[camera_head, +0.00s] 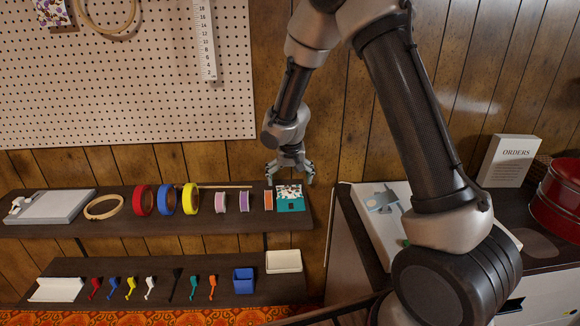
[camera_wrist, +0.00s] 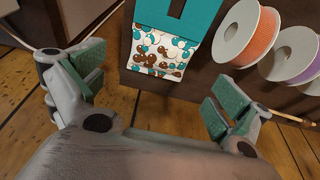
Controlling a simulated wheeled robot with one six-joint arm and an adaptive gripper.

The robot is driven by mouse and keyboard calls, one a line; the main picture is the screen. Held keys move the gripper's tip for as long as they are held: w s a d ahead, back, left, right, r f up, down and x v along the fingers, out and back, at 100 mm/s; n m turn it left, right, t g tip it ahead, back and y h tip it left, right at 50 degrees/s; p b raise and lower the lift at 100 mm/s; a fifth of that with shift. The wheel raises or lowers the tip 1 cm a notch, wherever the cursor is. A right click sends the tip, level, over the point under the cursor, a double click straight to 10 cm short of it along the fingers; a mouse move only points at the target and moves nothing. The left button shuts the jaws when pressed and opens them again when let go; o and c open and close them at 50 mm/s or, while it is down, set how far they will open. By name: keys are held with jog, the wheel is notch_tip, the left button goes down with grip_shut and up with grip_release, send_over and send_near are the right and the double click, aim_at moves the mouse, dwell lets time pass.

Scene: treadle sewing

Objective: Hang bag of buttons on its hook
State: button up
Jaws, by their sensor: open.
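The bag of buttons (camera_head: 290,198) has a teal part with a dark slot and a white part with teal and brown buttons. It lies at the right end of the upper shelf. In the wrist view the bag (camera_wrist: 165,55) sits beyond and between my fingers. My gripper (camera_head: 291,172) is just above the bag, pointing down. In the wrist view my gripper (camera_wrist: 153,90) has its green pads wide apart with nothing between them. The pegboard (camera_head: 130,80) is up on the left; I cannot make out an empty hook on it.
An orange ribbon spool (camera_wrist: 248,35) stands close beside the bag, with other spools and tape rolls (camera_head: 165,199) along the upper shelf (camera_head: 60,229). A patterned packet (camera_head: 52,12), a hoop and a ruler (camera_head: 203,40) hang on the pegboard. A cabinet stands on the right.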

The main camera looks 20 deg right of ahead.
aim_at(291, 199)
jog(key=v, duration=0.7)
jog(key=shift+r, duration=0.2)
jog(key=s+d+r, duration=1)
jog(key=s+r, duration=0.2)
jog(key=r, duration=0.1)
jog(key=s+d+r+n, duration=0.1)
jog(key=s+d+r, duration=0.1)
jog(key=s, duration=0.8)
jog(key=s+d+r+n, duration=0.1)
jog(key=s+d+r, duration=0.1)
jog(key=s, duration=0.9)
jog(key=shift+d+t+y, duration=0.3)
jog(key=shift+t, duration=0.1)
jog(key=shift+s, duration=0.15)
